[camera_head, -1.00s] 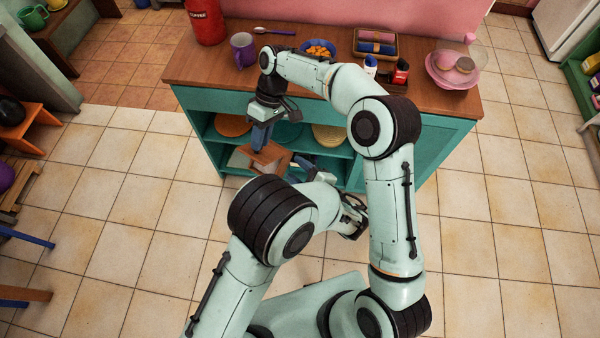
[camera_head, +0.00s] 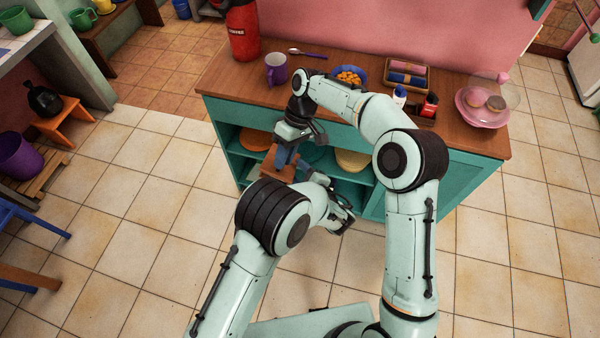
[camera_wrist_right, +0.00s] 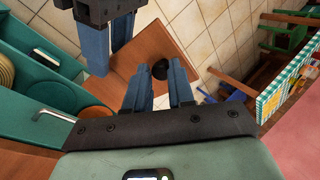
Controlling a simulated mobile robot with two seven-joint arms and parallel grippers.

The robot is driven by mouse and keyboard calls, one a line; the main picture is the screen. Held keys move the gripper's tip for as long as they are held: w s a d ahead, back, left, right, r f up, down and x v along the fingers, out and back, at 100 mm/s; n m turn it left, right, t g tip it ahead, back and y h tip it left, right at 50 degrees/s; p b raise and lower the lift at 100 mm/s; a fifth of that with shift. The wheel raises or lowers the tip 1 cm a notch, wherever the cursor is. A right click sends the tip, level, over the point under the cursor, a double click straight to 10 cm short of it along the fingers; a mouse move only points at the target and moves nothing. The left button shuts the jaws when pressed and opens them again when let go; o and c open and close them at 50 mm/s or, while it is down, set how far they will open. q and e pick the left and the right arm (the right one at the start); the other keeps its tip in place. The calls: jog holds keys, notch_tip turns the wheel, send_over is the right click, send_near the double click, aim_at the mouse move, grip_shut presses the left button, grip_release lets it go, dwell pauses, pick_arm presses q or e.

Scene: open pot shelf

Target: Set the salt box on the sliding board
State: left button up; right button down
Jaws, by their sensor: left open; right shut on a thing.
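The salt box, a brown wooden box (camera_head: 272,167) with a black knob, is held in front of the open shelf, below the counter. It also shows in the right wrist view (camera_wrist_right: 143,56). My right gripper (camera_head: 286,156) points down and is shut on the box; its blue fingers (camera_wrist_right: 158,92) straddle the knob area. My left gripper (camera_head: 313,174) is open, close beside the box on the side away from the shelf. Its fingers (camera_wrist_right: 108,45) show at the top of the wrist view; I cannot tell whether they touch the box. I cannot pick out the sliding board for sure.
The teal shelf (camera_head: 410,200) holds plates, including an orange one (camera_head: 255,139) and a tan one (camera_head: 353,160). On its wooden top (camera_head: 235,80) stand a purple mug (camera_head: 276,69), a red canister (camera_head: 242,32) and a pink dish (camera_head: 481,108).

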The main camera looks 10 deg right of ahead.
pick_arm(q)
grip_shut()
pick_arm(e)
jog(key=shift+r, duration=0.1)
